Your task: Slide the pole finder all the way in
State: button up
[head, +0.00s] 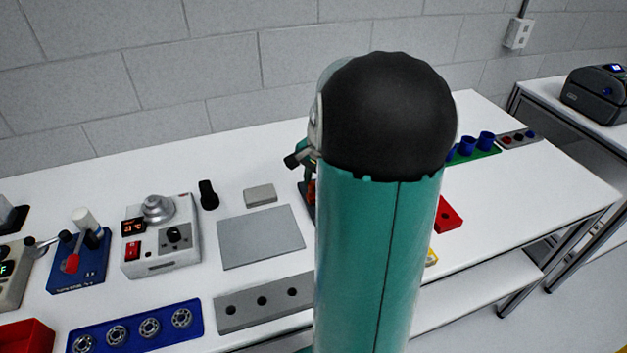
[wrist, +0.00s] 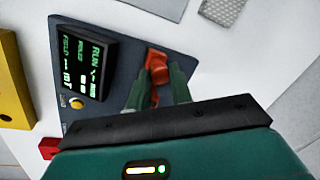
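In the wrist view, a dark panel (wrist: 118,45) carries a small black display (wrist: 82,62) with green text, including RUN, POLES and FIELD in mT. A red-orange part (wrist: 157,66) stands on this panel. I take it for the pole finder or its grip, but no label shows this. My gripper (wrist: 160,82) has its two green fingers on either side of the red-orange part. Whether they press on it I cannot tell. In the head view, my arm hides most of this spot. Only a bit of red (head: 311,190) and a dark edge show beside it.
A yellow button (wrist: 77,102) sits on the panel below the display. A yellow block (wrist: 12,85) and a small red block (wrist: 48,148) lie nearby. In the head view, a flat grey plate (head: 260,237) and a grey block with holes (head: 262,301) lie left of my arm.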

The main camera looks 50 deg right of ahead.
grip_shut()
jog(key=shift+s+d, duration=0.5)
jog(key=shift+d, duration=0.35)
jog(key=shift+s+d, duration=0.45)
jog(key=shift+d, duration=0.35)
jog(key=o, duration=0.6)
grip_release()
jog(key=shift+d, duration=0.1)
jog(key=r, duration=0.4)
jog(key=s+r, duration=0.1)
jog(key=r, duration=0.4)
jog(key=s+r, duration=0.1)
jog(key=r, duration=0.3)
jog(key=shift+s+r, duration=0.25)
jog(key=shift+r, duration=0.1)
